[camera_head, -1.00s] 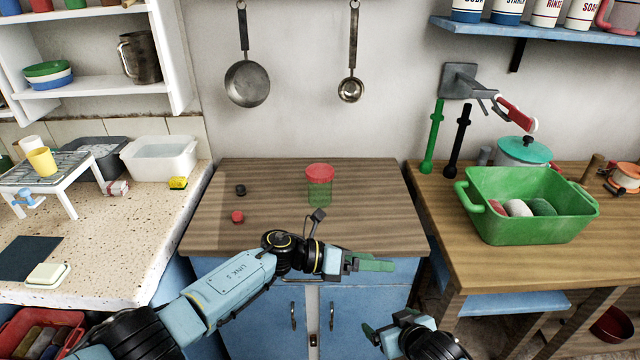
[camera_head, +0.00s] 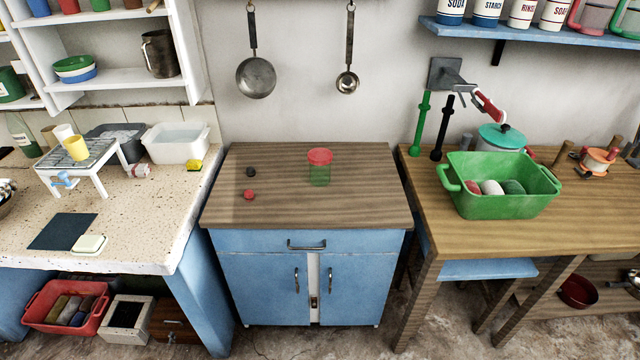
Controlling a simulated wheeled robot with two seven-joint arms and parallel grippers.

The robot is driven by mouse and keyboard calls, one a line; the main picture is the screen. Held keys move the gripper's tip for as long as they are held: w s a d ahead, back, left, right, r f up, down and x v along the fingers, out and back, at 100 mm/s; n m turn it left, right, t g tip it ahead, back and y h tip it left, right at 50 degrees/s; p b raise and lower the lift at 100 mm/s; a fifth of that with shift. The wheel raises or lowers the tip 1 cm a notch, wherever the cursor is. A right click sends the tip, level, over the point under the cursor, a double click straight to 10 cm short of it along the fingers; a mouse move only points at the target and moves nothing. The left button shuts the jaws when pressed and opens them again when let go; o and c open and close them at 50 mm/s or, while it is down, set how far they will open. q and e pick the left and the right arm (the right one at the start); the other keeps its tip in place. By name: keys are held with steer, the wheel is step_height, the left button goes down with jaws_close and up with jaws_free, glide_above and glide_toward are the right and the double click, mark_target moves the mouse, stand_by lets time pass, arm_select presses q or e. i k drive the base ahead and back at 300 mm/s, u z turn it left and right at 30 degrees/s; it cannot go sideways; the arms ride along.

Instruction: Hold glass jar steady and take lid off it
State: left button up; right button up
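The glass jar (camera_head: 319,175) is greenish and see-through and stands upright on the wooden top of the blue cabinet, a little right of its middle. Its red lid (camera_head: 319,156) sits on top of it. Nothing touches the jar or the lid. Neither of my grippers shows in the head view now.
A small dark knob (camera_head: 251,171) and a small red knob (camera_head: 249,194) lie on the wooden top (camera_head: 290,210), left of the jar. The rest of that top is bare. A green basin (camera_head: 500,190) stands on the right table. A stone counter (camera_head: 130,215) flanks the left.

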mark_target(319, 175)
steer(key=u, duration=0.7)
steer(key=i, duration=1.55)
steer(key=z, duration=0.25)
